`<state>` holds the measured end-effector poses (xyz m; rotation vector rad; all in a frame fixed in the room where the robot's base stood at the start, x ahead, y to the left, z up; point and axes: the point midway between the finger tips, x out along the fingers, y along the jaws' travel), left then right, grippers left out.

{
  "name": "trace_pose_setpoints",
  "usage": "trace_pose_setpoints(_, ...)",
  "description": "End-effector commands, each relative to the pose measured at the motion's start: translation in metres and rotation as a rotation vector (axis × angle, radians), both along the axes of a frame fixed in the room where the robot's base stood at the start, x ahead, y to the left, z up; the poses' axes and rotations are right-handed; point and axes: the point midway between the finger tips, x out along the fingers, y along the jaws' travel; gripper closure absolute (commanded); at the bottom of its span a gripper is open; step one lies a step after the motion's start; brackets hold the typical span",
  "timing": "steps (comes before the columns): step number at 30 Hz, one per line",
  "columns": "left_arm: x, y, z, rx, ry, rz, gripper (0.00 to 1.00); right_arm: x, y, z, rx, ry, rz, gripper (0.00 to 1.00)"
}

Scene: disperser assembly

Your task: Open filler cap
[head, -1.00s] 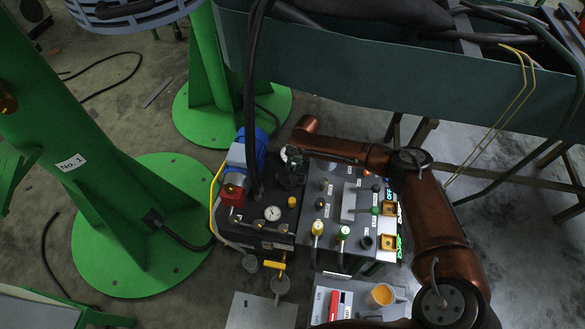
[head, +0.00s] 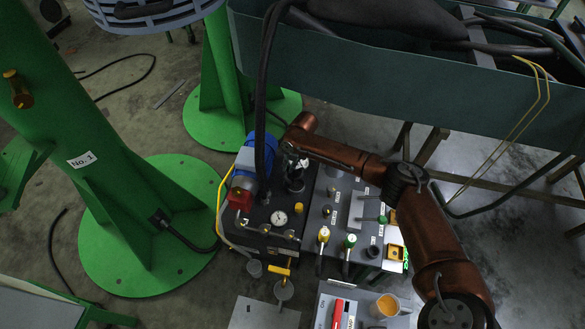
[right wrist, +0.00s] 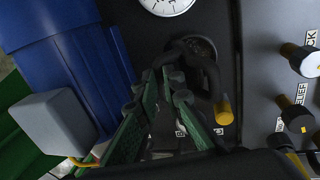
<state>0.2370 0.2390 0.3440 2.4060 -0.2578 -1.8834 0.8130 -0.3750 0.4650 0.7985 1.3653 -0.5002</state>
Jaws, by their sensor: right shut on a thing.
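The filler cap looks to be the small black part (head: 295,184) on top of the dark unit beside the blue motor, in the head view. In the right wrist view a black curved part (right wrist: 211,75) stands over a dark round seat (right wrist: 203,47). My right gripper (head: 294,166) reaches in from the right and sits over this spot. In the right wrist view its green-padded fingers (right wrist: 168,84) are close together, shut on the black part. Their tips partly hide the contact. My left gripper is not in view.
The blue motor (head: 262,157) and thick black hoses (head: 262,100) stand close to the left of the gripper. A gauge (head: 278,217) and a yellow knob (head: 299,208) lie in front. A control panel (head: 345,215) with valves is to the right. A green stand (head: 150,235) is further left.

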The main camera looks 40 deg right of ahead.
Motion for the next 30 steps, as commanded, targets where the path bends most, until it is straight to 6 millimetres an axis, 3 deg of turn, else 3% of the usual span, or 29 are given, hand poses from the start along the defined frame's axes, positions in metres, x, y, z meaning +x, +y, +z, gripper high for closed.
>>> trace_pose_setpoints(1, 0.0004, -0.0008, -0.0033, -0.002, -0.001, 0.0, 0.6, -0.0059, 0.0011, -0.0156, -0.002, 0.019, 0.001, 1.0)
trace_pose_setpoints(20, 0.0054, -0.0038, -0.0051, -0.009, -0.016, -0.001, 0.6, -0.0054, 0.0033, -0.0185, -0.004, 0.029, 0.001, 1.0)
trace_pose_setpoints(21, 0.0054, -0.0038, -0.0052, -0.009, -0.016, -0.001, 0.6, -0.0054, 0.0033, -0.0185, -0.004, 0.029, 0.001, 0.91)
trace_pose_setpoints(30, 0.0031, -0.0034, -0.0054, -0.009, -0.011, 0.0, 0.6, -0.0064, 0.0024, -0.018, -0.006, 0.031, -0.001, 0.71)
